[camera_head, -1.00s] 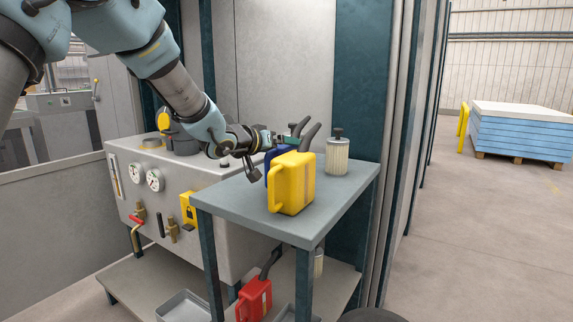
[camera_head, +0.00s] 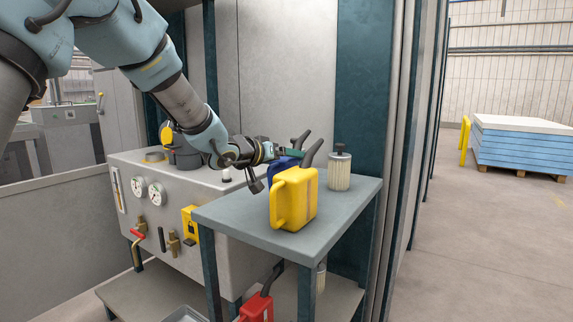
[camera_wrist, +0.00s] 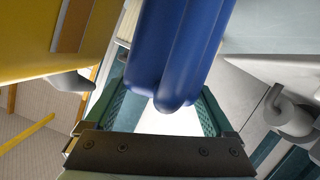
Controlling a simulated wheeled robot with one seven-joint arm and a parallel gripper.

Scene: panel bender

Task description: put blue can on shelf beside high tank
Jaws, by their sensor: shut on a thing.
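The blue can (camera_head: 283,166) is over or on the grey-topped shelf stand (camera_head: 345,207), mostly hidden behind the yellow can (camera_head: 294,198). I cannot tell whether its base touches the top. My gripper (camera_head: 273,155) reaches in from the left, at the can's upper part. In the wrist view the blue can (camera_wrist: 185,45) lies between the fingers of my gripper (camera_wrist: 165,108), which is shut on it. A grey tank (camera_head: 180,195) with gauges and valves stands just left of the stand; I cannot tell if it is the high tank.
The yellow can stands close in front of the blue one. A pale ribbed filter (camera_head: 339,172) stands at the back right of the stand. A red can (camera_head: 257,308) is below. The stand's front right top is clear. A blue stack (camera_head: 520,145) lies far right.

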